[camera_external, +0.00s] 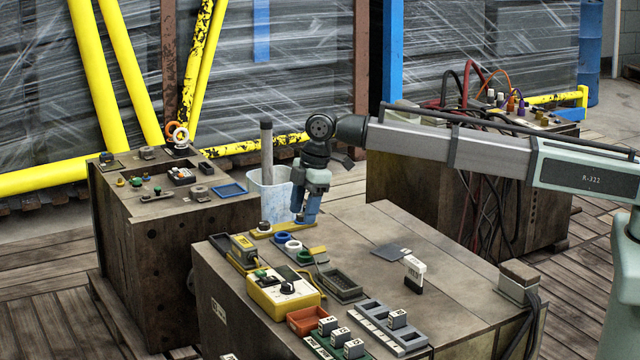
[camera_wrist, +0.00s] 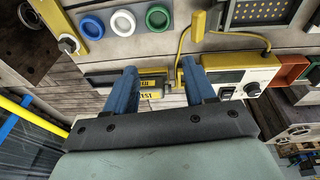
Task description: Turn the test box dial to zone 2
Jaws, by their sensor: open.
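The yellow test box (camera_external: 268,296) sits on the near table's left side, its pale face up with a black dial (camera_external: 287,287) and a green button. In the wrist view the test box (camera_wrist: 262,62) is right of my fingers, with its dial (camera_wrist: 252,90) low on the face; the dial's setting is too small to read. My gripper (camera_external: 303,220) points down above the table's far left edge, near a yellow plate with a knob, apart from the test box. It is open, and nothing is held between the blue fingers in the wrist view (camera_wrist: 158,66).
Blue, white and green rings (camera_external: 293,246) lie between my gripper and the test box. A yellow labelled block (camera_external: 243,244), a dark tray (camera_external: 341,284) and an orange tray (camera_external: 304,320) surround the box. A yellow probe (camera_wrist: 197,26) is cabled to it. The table's middle is mostly clear.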

